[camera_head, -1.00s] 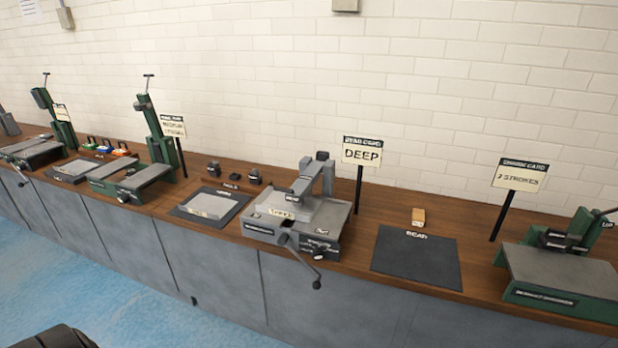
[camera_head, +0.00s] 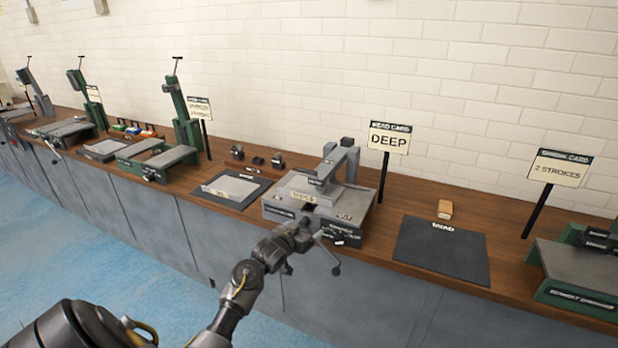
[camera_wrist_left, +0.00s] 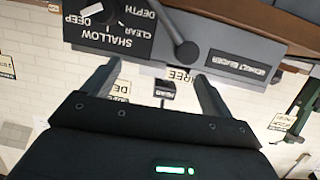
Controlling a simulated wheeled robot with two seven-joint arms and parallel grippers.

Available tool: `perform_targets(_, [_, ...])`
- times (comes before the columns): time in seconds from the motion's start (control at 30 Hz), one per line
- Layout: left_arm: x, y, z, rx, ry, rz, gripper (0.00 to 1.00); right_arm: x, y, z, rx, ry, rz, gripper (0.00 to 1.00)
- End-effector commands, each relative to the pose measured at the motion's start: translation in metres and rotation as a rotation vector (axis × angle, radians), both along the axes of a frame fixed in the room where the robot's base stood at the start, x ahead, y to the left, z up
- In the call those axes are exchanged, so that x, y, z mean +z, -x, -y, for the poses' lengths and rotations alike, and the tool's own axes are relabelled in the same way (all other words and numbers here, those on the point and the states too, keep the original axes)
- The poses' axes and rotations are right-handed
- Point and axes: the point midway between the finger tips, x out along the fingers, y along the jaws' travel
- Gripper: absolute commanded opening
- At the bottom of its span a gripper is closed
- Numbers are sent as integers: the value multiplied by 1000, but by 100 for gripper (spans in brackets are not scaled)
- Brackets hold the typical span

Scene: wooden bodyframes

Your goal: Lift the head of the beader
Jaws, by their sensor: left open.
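The beader is a grey machine (camera_head: 362,215) on the wooden bench, with a grey arch and head (camera_head: 327,170) above its bed. The head looks lowered, close to a pale plate on the bed. My left gripper (camera_head: 305,232) is at the beader's front, near the lever. In the left wrist view its fingers (camera_wrist_left: 152,82) are spread, with nothing held between them.
A head card sign (camera_head: 388,140) reading DEEP stands behind the beader. To its right are a dark BEAD mat (camera_head: 440,255) and a small wooden block (camera_head: 445,209). A green machine (camera_head: 580,270) stands far right. A dark mat with a pale plate (camera_head: 230,187) lies left.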

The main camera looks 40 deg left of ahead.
Motion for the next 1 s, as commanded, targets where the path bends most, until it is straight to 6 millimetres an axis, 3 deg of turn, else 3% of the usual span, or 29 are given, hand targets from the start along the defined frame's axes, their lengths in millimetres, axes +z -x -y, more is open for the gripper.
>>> perform_targets(0.03, [42,-5,-10,13,-14,76,85,-6,0,0,0,0,0,36])
perform_targets(0.1, [90,-5,-20,27,-30,152,85,-8,0,0,0,0,0,36])
perform_targets(0.2, [135,-1,-29,42,-46,227,85,-10,0,0,0,0,0,36])
perform_targets(0.3, [157,2,-33,50,-54,264,85,-11,0,0,0,0,0,36])
perform_targets(0.57, [164,-3,-35,52,-55,272,85,-9,0,0,0,0,0,36])
perform_targets(1.0, [164,-78,-50,51,-54,271,85,5,0,-1,-1,-2,0,36])
